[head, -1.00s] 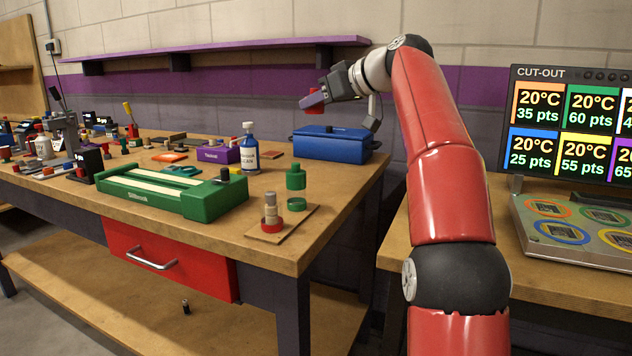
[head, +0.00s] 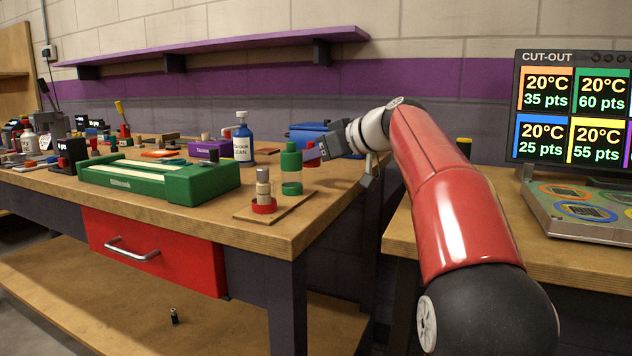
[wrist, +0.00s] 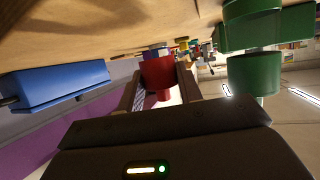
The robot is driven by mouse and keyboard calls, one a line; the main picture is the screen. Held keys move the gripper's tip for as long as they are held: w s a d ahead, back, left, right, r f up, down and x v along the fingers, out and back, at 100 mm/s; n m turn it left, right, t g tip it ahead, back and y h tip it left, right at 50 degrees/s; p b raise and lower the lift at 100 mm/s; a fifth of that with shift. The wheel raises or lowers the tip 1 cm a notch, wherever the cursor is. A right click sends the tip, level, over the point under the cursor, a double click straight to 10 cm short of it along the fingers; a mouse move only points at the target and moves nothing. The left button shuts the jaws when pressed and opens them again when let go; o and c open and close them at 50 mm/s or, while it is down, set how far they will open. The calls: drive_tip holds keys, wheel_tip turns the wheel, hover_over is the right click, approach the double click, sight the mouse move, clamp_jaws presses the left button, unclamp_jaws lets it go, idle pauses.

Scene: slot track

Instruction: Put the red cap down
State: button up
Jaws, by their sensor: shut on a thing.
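My gripper (head: 321,149) is shut on the red cap (head: 311,154), above the bench's right end and just right of the green cap in the picture. In the wrist view the red cap (wrist: 160,74) sits between my two fingers, its wide part toward the bench, which fills the top of that view. The cap looks clear of the bench top, though the exact gap cannot be told.
A small board (head: 288,206) holds a pale stacked piece (head: 263,185) in a red ring, and a green cap (head: 291,158) above a green ring. A blue box (head: 308,132) and a blue bottle (head: 243,145) stand behind. A green tray (head: 205,185) lies left.

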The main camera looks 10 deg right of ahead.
sight(316, 184)
drive_tip(key=shift+f+b, duration=0.6)
drive_tip(key=shift+f, duration=1.3)
drive_tip(key=o, duration=1)
drive_tip(key=shift+r, duration=0.1)
drive_tip(key=v, duration=1.2)
